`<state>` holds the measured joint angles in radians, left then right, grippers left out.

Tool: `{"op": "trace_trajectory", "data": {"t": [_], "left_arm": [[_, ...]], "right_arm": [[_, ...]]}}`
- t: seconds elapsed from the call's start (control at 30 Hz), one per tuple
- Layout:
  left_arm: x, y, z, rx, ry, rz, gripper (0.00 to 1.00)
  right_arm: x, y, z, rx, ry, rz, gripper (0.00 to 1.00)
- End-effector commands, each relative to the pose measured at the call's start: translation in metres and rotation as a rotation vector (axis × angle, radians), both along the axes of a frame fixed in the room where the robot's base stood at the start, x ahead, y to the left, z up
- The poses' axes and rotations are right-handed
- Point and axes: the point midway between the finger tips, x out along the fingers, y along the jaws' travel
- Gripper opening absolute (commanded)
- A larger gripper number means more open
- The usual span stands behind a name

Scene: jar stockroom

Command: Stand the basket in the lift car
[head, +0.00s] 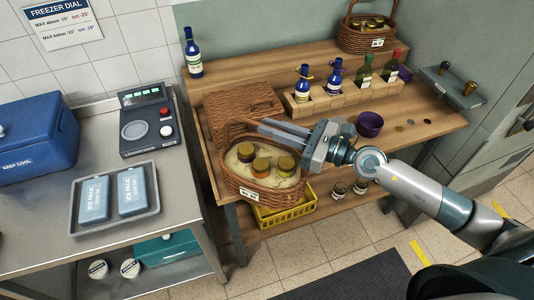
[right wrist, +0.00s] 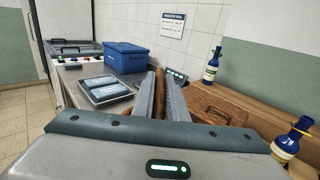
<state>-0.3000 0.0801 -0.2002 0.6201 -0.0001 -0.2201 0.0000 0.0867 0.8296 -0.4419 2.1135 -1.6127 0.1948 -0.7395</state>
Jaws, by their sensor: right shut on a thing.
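The wicker basket (head: 262,196) has a white label and holds several jars with yellow-brown lids on a pale lining. My right gripper (head: 275,130) reaches over it from the right, shut on its brown handle; the handle (right wrist: 158,84) shows between the fingers in the right wrist view. The basket looks upright at the wooden table's front edge; I cannot tell whether its base touches the table. My left gripper is not in view. I cannot make out the lift car in either view.
A yellow crate (head: 285,212) is below the basket. A wicker hamper (head: 240,104) lies behind it. Bottles in a wooden rack (head: 340,100) and a purple bowl (head: 370,124) stand to the right. A second basket (head: 366,40) is on the back shelf. A steel counter (head: 190,190) stands left.

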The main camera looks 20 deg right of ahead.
Motion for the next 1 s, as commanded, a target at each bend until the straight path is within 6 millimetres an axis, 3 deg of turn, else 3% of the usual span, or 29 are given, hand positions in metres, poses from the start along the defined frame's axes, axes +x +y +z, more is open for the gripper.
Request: {"op": "trace_trajectory", "data": {"t": [0.27,0.6,1.0], "left_arm": [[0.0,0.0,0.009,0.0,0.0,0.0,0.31],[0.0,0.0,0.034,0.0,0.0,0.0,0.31],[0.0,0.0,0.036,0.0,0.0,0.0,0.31]], "right_arm": [[0.0,0.0,0.015,0.002,-0.006,-0.001,0.0],[0.0,0.0,0.061,0.004,-0.008,-0.002,0.0],[0.0,0.0,0.1,0.004,-0.008,0.0,0.0]]}}
